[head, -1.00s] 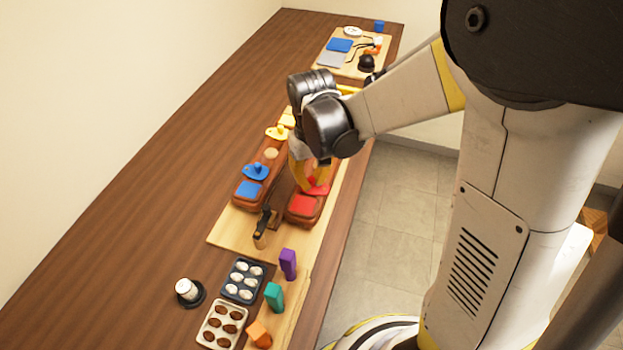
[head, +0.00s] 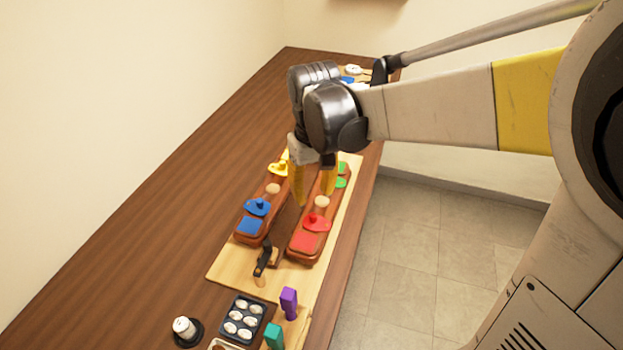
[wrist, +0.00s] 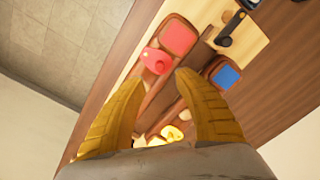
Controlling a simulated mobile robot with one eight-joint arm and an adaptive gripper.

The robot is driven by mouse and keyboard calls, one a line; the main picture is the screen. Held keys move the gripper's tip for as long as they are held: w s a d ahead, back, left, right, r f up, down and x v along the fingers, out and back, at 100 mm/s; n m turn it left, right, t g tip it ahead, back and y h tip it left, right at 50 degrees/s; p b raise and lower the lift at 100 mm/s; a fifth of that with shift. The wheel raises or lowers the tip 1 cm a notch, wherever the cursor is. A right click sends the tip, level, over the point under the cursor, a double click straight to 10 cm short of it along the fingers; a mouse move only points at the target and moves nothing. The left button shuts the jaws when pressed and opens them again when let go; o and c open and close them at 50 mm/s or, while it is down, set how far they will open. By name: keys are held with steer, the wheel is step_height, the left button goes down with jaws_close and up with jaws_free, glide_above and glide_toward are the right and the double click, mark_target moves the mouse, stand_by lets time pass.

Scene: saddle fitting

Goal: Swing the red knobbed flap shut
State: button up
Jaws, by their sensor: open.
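The red knobbed flap (head: 317,223) lies on the right-hand wooden block (head: 296,254), beside a red square (head: 305,240) that is in plain view. In the wrist view the flap (wrist: 154,61) and red square (wrist: 179,38) lie beyond the fingertips. My gripper (head: 314,196) is open and empty, with its yellow fingers spread above the blocks, near the flap's far side. In the wrist view my gripper (wrist: 161,79) has nothing between its fingers. Whether a fingertip touches anything is unclear.
The left-hand block carries a blue knobbed flap (head: 257,207), a blue square (head: 250,226) and a yellow flap (head: 279,168). Green parts (head: 341,182) lie at the far right. The table's left side is clear.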

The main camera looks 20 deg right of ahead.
steer(key=shift+r, duration=1.65)
steer(key=shift+s, duration=0.1)
steer(key=s+d+r+m+t, duration=0.1)
steer(key=s+d+t, duration=0.1)
steer(key=s, duration=0.3)
steer(key=s+d+m+t, duration=0.1)
steer(key=s+d+t, duration=0.2)
steer(key=s+t, duration=0.2)
steer(key=shift+s+r, duration=0.4)
steer(key=shift+s, duration=0.3)
steer(key=shift+d, duration=0.1)
